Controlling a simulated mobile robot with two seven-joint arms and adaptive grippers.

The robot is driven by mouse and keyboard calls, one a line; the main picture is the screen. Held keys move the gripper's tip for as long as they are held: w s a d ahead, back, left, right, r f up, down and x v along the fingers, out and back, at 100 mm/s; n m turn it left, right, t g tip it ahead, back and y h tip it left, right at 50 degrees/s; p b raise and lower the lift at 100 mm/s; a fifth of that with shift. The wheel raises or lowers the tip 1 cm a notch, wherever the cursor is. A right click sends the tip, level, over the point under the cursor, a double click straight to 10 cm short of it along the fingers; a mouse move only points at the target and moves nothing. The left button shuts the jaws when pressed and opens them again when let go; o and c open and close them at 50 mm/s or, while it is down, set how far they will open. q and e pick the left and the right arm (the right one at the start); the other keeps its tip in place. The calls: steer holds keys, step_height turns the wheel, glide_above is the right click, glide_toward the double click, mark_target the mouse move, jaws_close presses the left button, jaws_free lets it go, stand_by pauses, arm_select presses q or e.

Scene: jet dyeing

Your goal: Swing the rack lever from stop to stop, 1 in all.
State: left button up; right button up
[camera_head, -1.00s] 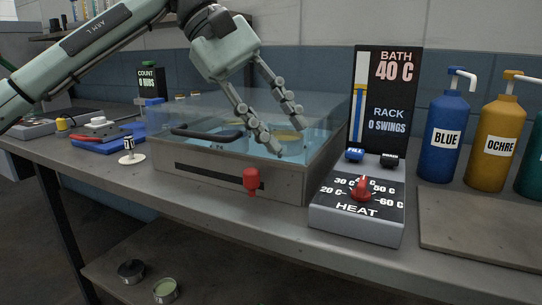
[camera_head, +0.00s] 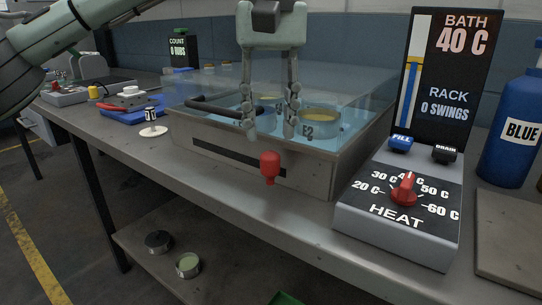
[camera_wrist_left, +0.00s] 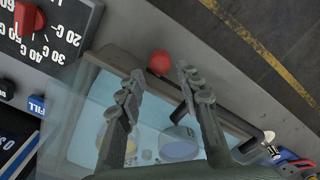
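The red rack lever (camera_head: 270,167) sticks out of the front of the steel bath (camera_head: 224,164), near the right end of the dark slot (camera_head: 212,152). Its red knob also shows in the left wrist view (camera_wrist_left: 160,62). My left gripper (camera_head: 270,134) points down at the front of the bath, its fingers spread and empty. In the head view it is just above the knob. In the left wrist view the knob lies between and a little beyond the fingertips (camera_wrist_left: 162,76). The display (camera_head: 440,90) reads RACK 0 SWINGS. My right gripper is out of view.
A clear lid with a dark handle (camera_head: 212,108) covers the blue bath, with pots inside. The heat control box (camera_head: 395,220) stands close on the right. A blue bottle (camera_head: 515,130) is beyond it. The bench edge in front of the lever is clear.

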mark_target(270, 153)
arm_select(q)
steer(key=shift+f, duration=2.7)
jaws_close()
